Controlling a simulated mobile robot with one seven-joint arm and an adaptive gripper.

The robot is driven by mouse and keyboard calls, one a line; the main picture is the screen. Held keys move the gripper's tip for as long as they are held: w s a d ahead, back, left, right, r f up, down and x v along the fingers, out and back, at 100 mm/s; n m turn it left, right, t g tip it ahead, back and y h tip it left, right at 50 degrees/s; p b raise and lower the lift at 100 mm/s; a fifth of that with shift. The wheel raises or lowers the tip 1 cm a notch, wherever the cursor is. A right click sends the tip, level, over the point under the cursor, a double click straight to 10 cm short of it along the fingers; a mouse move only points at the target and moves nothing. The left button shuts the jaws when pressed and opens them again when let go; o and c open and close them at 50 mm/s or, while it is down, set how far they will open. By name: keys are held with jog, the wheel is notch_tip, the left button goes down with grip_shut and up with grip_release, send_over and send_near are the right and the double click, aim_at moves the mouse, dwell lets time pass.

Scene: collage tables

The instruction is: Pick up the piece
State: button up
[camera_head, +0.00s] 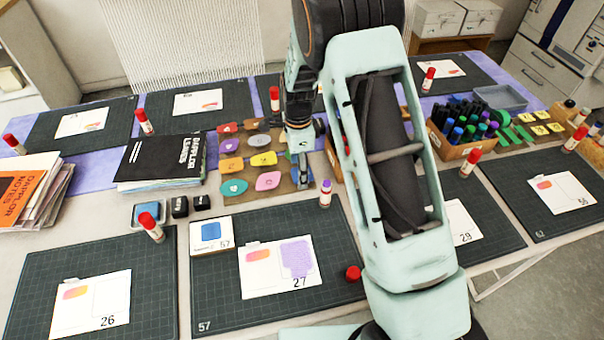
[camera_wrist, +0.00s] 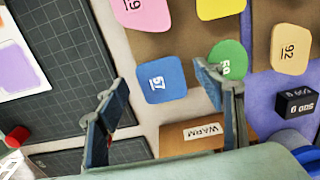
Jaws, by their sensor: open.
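A blue piece marked 57 (camera_wrist: 161,79) lies flat at the edge of a brown board in the wrist view. My gripper (camera_wrist: 158,84) is open, with one finger to the left of the blue piece and the other to its right, near a green piece (camera_wrist: 228,58). I cannot tell how high the fingertips are above it. In the head view my gripper (camera_head: 302,178) is over the right part of the board of coloured pieces, and the blue piece is hidden behind it. A small card with a blue patch (camera_head: 211,232) stands at the mat marked 57 (camera_head: 218,290).
Pink, yellow and tan (camera_wrist: 291,50) pieces lie around the blue one. A box labelled WARM (camera_wrist: 195,135) and a black block (camera_wrist: 296,103) are close by. A crate of markers (camera_head: 452,148) is to the right.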

jog(key=shift+f, duration=0.25)
dwell(0.4)
jog(key=c, duration=0.8)
